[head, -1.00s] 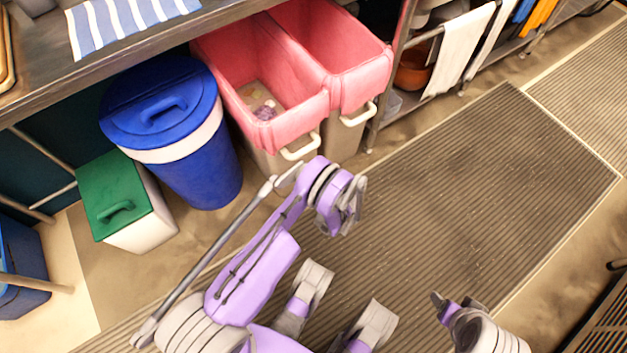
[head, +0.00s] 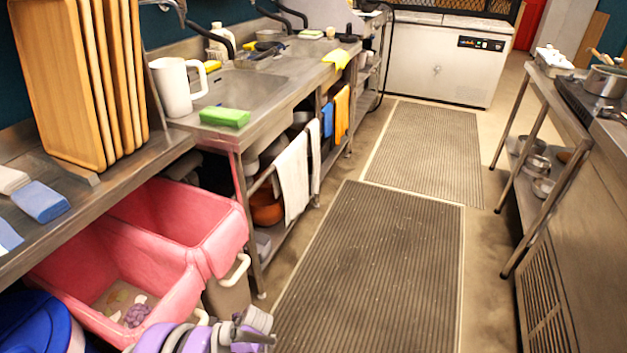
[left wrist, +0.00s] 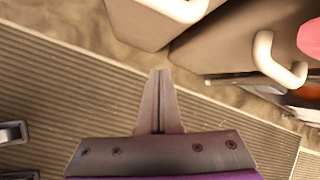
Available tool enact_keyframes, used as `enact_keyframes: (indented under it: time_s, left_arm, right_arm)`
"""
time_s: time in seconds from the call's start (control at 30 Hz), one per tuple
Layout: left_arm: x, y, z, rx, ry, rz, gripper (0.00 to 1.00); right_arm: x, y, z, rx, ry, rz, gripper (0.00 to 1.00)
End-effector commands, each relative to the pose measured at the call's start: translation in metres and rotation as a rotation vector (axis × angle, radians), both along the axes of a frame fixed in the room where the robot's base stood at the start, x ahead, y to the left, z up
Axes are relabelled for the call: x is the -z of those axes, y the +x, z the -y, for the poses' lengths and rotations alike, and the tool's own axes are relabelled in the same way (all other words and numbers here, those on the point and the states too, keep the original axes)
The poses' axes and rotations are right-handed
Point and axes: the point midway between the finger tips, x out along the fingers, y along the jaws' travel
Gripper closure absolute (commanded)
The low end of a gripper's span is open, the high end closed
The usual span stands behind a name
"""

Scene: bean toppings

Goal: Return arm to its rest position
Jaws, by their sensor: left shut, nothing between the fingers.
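My left gripper (left wrist: 159,100) is shut and empty in the left wrist view, its two fingers pressed together above the ribbed floor mat (left wrist: 70,100). In the head view, part of my purple and grey left arm shows at the bottom edge, in front of the pink bins; its lower part is cut off by the frame. My right gripper is not in view.
Two pink-lined bins (head: 190,255) stand under the counter edge at left; the nearer holds some scraps (head: 135,312). A blue lid (head: 35,325) is at lower left. Ribbed mats (head: 375,270) cover the clear aisle. A steel stove table (head: 590,220) stands at right.

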Motion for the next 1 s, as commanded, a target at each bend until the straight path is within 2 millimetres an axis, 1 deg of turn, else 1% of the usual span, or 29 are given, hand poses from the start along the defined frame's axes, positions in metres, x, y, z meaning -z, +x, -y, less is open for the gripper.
enact_keyframes:
  time_s: [0.03,0.2,0.3,0.37,0.4,0.5,0.57,0.6,0.73,0.8,0.9,1.0]
  left_arm:
    - [-0.023,-0.006,0.002,-0.047,-0.04,0.029,1.0]
    - [-0.087,-0.03,0.012,-0.228,-0.188,0.131,1.0]
    - [-0.12,-0.051,0.019,-0.338,-0.276,0.185,1.0]
    - [-0.138,-0.064,0.023,-0.406,-0.327,0.216,1.0]
    - [-0.15,-0.075,0.026,-0.452,-0.362,0.235,1.0]
    - [-0.175,-0.102,0.033,-0.569,-0.447,0.28,1.0]
    - [-0.188,-0.119,0.037,-0.641,-0.498,0.307,1.0]
    - [-0.195,-0.132,0.04,-0.69,-0.531,0.323,1.0]
    - [-0.215,-0.171,0.051,-0.85,-0.639,0.369,1.0]
    - [-0.221,-0.191,0.056,-0.932,-0.691,0.389,1.0]
    - [-0.226,-0.215,0.062,-1.032,-0.753,0.411,1.0]
    - [-0.228,-0.235,0.068,-1.118,-0.805,0.428,1.0]
  right_arm:
    - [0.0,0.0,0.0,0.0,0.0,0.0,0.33]
    - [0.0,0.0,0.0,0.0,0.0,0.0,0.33]
    - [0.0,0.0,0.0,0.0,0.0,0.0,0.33]
    - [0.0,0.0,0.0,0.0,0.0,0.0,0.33]
    - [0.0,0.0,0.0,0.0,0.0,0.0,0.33]
    - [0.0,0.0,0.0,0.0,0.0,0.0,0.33]
    - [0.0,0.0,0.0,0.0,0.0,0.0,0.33]
    - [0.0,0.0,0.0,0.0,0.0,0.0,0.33]
    - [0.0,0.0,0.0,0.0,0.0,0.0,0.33]
    - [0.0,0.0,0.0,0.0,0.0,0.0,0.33]
    - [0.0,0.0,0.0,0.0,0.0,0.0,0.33]
    - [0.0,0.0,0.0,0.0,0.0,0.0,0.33]
